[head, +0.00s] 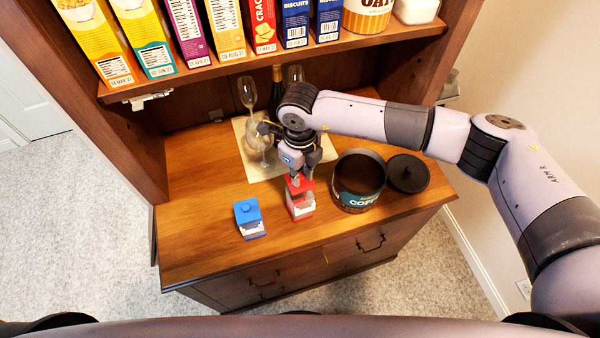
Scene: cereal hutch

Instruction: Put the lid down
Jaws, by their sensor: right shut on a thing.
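My right gripper (297,172) reaches down over the counter and is shut on the red lid (299,187). The red lid is at the top of a small clear jar with red on it (301,208); I cannot tell whether it rests on the jar or is just above it. A black round lid with a knob (408,173) lies on the counter to the right of the open dark coffee canister (356,199). A similar small jar with a blue lid (247,208) stands to the left. My left gripper is not in view.
A pale board (262,172) behind my gripper holds wine glasses (247,94) and a dark bottle (277,85). A shelf (215,72) with cereal boxes (97,42) overhangs the back. The wooden counter (195,195) is clear at the left.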

